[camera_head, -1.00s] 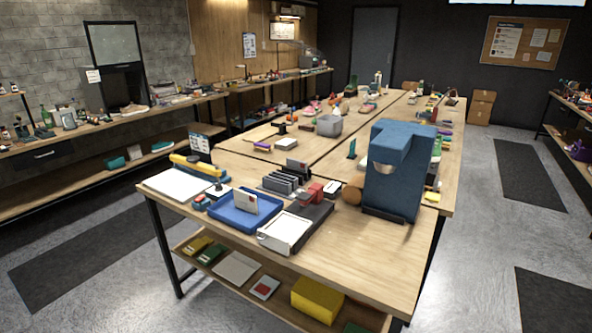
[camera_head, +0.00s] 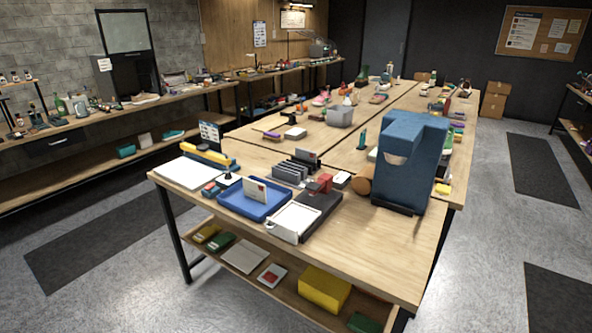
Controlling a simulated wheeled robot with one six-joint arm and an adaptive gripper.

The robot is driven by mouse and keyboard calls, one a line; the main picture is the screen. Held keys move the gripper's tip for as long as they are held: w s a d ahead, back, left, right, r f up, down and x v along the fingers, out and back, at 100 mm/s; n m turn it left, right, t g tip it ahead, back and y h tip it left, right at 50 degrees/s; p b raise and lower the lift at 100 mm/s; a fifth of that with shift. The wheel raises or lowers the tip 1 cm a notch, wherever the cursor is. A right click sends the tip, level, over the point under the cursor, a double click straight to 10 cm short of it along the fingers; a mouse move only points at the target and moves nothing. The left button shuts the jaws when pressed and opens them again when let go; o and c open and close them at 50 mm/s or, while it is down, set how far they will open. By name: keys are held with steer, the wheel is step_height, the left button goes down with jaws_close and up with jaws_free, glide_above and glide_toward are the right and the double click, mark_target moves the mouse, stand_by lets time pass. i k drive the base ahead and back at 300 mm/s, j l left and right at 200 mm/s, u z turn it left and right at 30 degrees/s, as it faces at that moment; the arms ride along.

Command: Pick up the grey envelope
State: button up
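No envelope in view is plainly grey. An upright pale envelope (camera_head: 256,190) with a red mark stands in a blue tray (camera_head: 271,215) near the front of the table. Another small pale envelope-like piece (camera_head: 308,156) with a red mark stands behind the dark slotted rack (camera_head: 291,172). On the shelf under the table lie a flat greyish sheet or envelope (camera_head: 244,256) and a smaller pale piece with a red patch (camera_head: 272,275). I cannot tell which of these is the grey envelope. My gripper is not in view.
The long wooden table (camera_head: 370,258) has a bare front right corner. A white-topped scale-like device (camera_head: 294,220) sits beside the tray. A yellow box (camera_head: 324,290) lies on the lower shelf.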

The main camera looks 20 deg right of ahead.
mark_target(310, 155)
steer(key=j+z, duration=0.1)
steer(key=z, duration=0.35)
steer(key=j+z, duration=0.1)
steer(key=z, duration=0.35)
steer(key=j+z, duration=0.15)
steer(key=z, duration=0.3)
steer(key=j+z, duration=0.2)
steer(key=j, duration=0.2)
steer(key=k+j+z, duration=0.25)
steer(key=j, duration=0.15)
steer(key=j+z, duration=0.2)
steer(key=j, duration=0.25)
steer(key=k+j+z, duration=0.45)
steer(key=j, duration=0.3)
steer(key=k+j+z, duration=0.1)
steer(key=j+z, duration=0.15)
steer(key=j, duration=0.1)
